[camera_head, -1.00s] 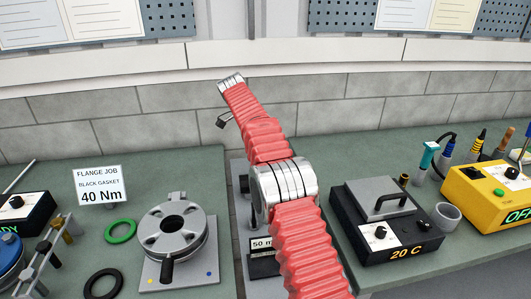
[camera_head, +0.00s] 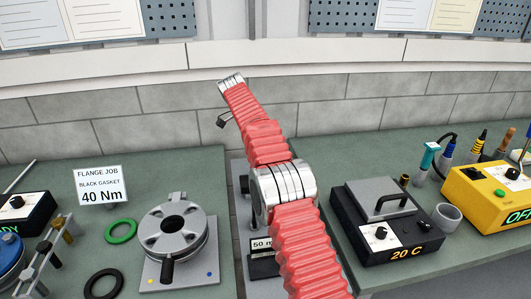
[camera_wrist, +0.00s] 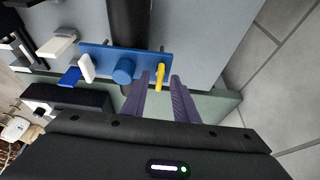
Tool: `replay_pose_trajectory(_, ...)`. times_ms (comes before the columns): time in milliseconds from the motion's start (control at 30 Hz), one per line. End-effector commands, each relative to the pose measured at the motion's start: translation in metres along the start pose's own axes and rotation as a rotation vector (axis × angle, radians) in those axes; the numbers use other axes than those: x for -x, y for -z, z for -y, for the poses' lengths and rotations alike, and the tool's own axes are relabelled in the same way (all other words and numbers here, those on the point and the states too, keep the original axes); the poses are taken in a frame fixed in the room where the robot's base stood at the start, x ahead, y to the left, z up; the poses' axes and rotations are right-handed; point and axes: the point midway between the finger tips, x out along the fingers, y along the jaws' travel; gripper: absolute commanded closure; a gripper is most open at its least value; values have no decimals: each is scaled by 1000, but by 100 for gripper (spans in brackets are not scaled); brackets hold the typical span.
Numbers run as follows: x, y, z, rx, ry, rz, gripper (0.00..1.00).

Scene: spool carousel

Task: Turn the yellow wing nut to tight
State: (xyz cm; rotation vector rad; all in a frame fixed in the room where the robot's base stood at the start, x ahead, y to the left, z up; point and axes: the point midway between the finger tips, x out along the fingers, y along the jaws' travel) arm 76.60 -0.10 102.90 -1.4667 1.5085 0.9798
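The yellow wing nut (camera_wrist: 160,76) shows in the wrist view at the right end of a blue plate (camera_wrist: 98,52). It appears narrow and nearly upright in the picture. My gripper (camera_wrist: 160,79) has two purple fingers, open, with their tips on either side of the wing nut. Gaps show between the wing nut and both fingers, and I cannot see contact. A round blue knob (camera_wrist: 123,71) sits on the plate left of the fingers. In the head view my red-sleeved arm hides the area in front of it, and the wing nut is not visible there.
In the wrist view, white (camera_wrist: 87,67) and blue (camera_wrist: 69,76) tabs lie at the plate's left. In the head view, a flange fixture (camera_head: 174,228) stands left of my arm and a black heater box (camera_head: 385,222) right. A brick wall (camera_head: 400,100) is behind the benches.

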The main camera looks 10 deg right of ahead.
Motion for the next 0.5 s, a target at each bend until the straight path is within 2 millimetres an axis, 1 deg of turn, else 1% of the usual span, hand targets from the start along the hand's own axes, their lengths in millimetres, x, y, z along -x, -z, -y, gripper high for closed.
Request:
replay_pose_trajectory(267, 0, 0, 0, 12, 3, -1, 73)
replay_pose_trajectory(500, 0, 1, -1, 70, 27, -1, 73)
